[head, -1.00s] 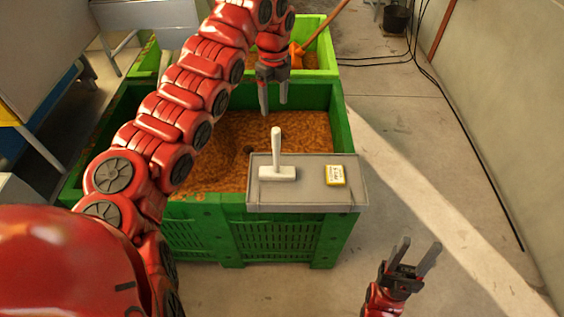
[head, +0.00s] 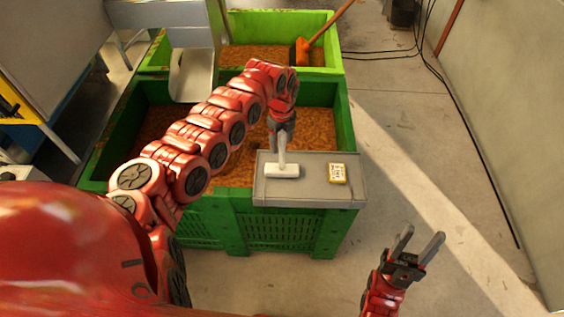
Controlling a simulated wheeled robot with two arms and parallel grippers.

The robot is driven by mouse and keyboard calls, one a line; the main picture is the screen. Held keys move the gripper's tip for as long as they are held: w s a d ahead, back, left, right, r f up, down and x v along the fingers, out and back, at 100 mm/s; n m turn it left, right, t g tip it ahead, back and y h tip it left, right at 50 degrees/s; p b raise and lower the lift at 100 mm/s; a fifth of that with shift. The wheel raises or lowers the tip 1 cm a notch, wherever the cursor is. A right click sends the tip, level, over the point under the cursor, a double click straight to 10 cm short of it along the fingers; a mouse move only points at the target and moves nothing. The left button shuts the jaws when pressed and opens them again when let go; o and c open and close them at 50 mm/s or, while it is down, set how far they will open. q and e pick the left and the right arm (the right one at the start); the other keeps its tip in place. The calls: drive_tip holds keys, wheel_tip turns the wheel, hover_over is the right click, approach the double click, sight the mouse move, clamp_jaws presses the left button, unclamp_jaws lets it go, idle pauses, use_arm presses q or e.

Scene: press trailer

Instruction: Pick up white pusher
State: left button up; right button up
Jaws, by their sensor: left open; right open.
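The white pusher (head: 283,169) stands on a grey tray (head: 312,189) at the near edge of a green crate, its wide base down and its handle pointing up. My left gripper (head: 282,145) is at the top of the handle, pointing down, with its fingers by the handle. It is open, and the fingers partly hide the upper handle. I cannot tell whether they touch it. My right gripper (head: 418,245) is open and empty, low at the right, away from the tray.
A small yellow and white box (head: 337,173) lies on the tray, right of the pusher. The green crate (head: 346,125) holds brown material. Behind it is a second green crate (head: 340,58) with an orange shovel (head: 303,50). Cables lie on the floor at the right.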

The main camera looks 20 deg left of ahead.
sight(282, 154)
use_arm(q)
wheel_tip(282, 154, down, 2)
drive_tip(key=shift+f, duration=0.1)
clamp_jaws()
idle(1.4)
